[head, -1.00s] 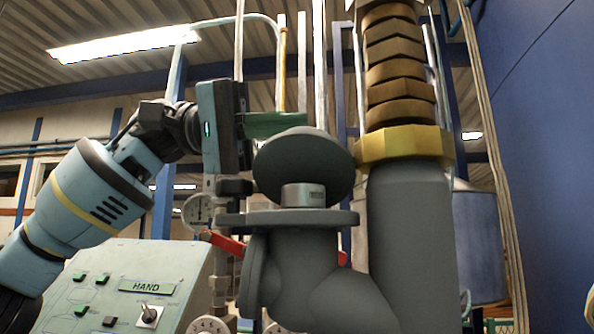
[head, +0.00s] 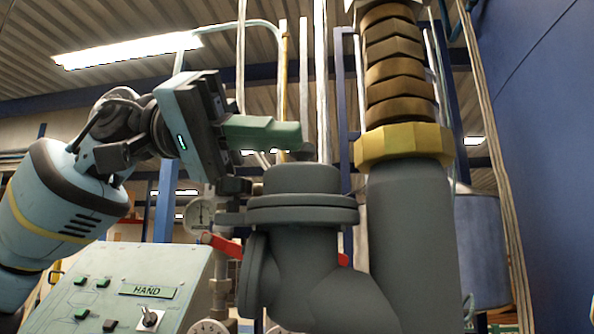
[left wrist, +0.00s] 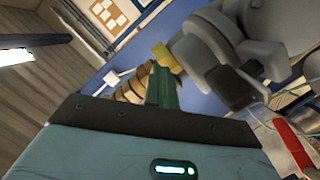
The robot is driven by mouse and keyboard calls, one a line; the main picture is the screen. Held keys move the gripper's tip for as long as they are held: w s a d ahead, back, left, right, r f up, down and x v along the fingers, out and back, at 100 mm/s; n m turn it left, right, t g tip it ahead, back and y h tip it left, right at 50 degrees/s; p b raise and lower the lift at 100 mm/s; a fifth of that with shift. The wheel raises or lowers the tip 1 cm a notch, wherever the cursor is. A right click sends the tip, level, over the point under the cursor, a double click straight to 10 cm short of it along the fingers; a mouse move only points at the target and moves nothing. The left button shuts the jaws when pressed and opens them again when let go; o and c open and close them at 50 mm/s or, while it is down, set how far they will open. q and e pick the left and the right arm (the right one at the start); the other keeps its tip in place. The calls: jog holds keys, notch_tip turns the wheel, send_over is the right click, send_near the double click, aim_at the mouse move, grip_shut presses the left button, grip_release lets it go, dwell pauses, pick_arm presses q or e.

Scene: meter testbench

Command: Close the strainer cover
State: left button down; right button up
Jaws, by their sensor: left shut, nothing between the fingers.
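The dark grey strainer cover (head: 301,181) lies level on the strainer body's flange (head: 300,216) in the head view, with no gap that I can see between them. My left gripper (head: 300,136) is just above the cover's top, its green fingers together and empty. It is close to a small grey knob on top of the cover; I cannot tell whether they touch. In the left wrist view the fingers (left wrist: 163,80) point toward the pipework, and the grey strainer body (left wrist: 222,75) shows at the upper right. My right gripper is not in view.
A thick grey pipe with a yellow nut (head: 403,144) stands close right of the strainer. A red lever (head: 222,245), a gauge (head: 199,214) and a sloped control panel (head: 135,285) are at the lower left. A blue wall (head: 540,150) is at the right.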

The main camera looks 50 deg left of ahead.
pick_arm(q)
jog(key=shift+f, duration=0.15)
dwell(0.4)
jog(key=v, duration=0.8)
jog(key=shift+d, duration=0.1)
